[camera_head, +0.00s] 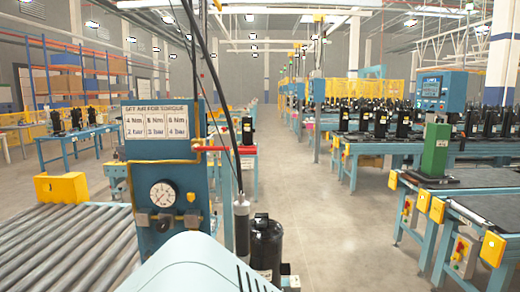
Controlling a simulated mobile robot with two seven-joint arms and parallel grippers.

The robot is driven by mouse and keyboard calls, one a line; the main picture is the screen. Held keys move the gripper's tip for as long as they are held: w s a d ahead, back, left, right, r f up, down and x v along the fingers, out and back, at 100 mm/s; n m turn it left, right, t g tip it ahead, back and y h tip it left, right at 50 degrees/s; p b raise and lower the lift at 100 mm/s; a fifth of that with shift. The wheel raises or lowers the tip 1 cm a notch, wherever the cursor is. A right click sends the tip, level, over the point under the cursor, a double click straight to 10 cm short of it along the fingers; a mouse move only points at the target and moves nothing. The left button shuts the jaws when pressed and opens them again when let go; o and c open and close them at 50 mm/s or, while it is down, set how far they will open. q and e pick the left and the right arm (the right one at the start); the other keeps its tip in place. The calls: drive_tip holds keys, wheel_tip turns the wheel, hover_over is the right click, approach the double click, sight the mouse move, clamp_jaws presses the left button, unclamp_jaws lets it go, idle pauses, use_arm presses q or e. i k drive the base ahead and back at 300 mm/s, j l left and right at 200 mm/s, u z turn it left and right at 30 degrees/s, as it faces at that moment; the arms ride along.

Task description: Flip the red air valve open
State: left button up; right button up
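The red air valve's lever (212,148) lies about horizontal at the upper right of a blue panel (190,165). It points right from a brass-coloured fitting on a pipe at the panel's edge. The panel carries a round pressure gauge (163,193) with a white face; its reading is too small to tell. A sign (156,121) above the gauge is headed "SET AIR FOR TORQUE" and lists 4, 6 and 8 Nm with 2, 3 and 4 bar. Neither of my grippers is in view.
A roller conveyor (65,245) runs left of the panel. A hanging black-and-silver tool (242,225) and a black compressor (266,245) stand just right of it. A green block (435,150) sits on a bench at right. The middle floor (330,225) is clear.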

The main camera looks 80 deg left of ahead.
sight(196, 147)
drive_tip(key=u, duration=2.95)
